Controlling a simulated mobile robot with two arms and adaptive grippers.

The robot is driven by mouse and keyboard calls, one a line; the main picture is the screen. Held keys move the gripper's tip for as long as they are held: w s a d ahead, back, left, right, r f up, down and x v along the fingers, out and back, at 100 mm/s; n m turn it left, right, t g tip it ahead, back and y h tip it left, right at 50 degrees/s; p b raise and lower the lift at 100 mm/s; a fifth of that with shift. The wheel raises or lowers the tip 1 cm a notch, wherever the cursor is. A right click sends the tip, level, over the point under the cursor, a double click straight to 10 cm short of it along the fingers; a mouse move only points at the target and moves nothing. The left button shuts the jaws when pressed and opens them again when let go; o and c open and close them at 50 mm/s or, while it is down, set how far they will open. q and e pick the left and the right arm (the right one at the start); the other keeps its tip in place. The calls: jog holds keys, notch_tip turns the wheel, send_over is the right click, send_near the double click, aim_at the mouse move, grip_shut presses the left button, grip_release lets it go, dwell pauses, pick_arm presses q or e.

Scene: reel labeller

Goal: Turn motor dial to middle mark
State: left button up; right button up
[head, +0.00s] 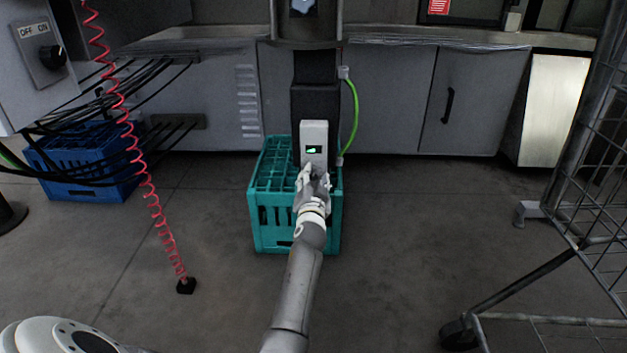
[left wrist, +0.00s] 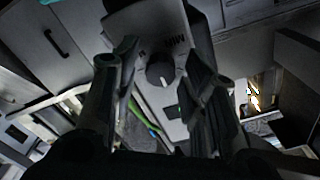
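The motor box (head: 315,130) is a light grey unit with a small green display, on a dark column in the middle of the head view. Its dial is hidden behind my gripper there. In the left wrist view the round dark dial (left wrist: 159,72) shows on the box face, with a light pointer mark on its lower side and MIN lettering at its upper right. My left gripper (head: 311,173) is at the box's lower front. In the left wrist view its fingers (left wrist: 158,62) are spread, one on each side of the dial, with visible gaps. My right gripper is not in view.
A teal crate (head: 270,230) stands below the box. A green cable (head: 354,110) runs at its right. A red coiled cord (head: 150,195), a blue crate (head: 85,192) and an OFF/ON switch panel (head: 30,45) are left. A wire cart (head: 575,220) stands right.

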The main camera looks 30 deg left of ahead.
aim_at(314, 141)
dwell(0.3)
pick_arm(q)
notch_tip(314, 141, up, 10)
dwell(0.5)
